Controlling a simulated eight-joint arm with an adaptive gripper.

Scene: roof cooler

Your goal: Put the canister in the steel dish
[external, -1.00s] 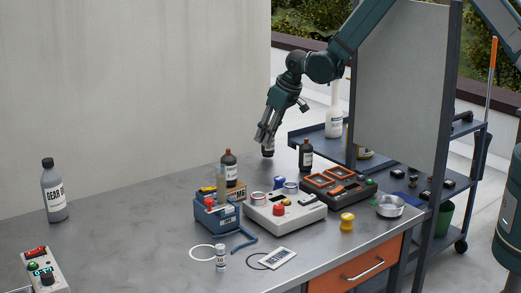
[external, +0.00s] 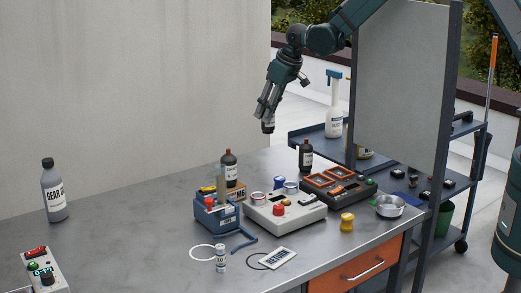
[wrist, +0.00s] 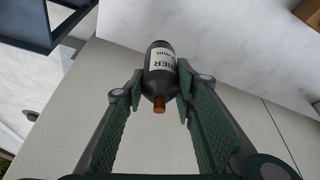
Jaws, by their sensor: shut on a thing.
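A dark canister (wrist: 157,88) with a white label and a copper-coloured cap is between the fingertips of my gripper (wrist: 161,78) in the wrist view. My gripper (external: 267,108) is shut on it and holds it in the air above the back of the bench in the external view, where its lower end (external: 268,127) shows. The steel dish (external: 390,208) sits at the bench's right end, lower and to the right of my gripper. The dish is not visible in the wrist view.
Two dark bottles (external: 229,168) (external: 305,156), a blue caddy (external: 216,216), a light instrument box (external: 284,209) and a dark instrument box (external: 338,184) stand between. A yellow knob-like piece (external: 347,222) is left of the dish. An upright panel (external: 402,90) rises behind.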

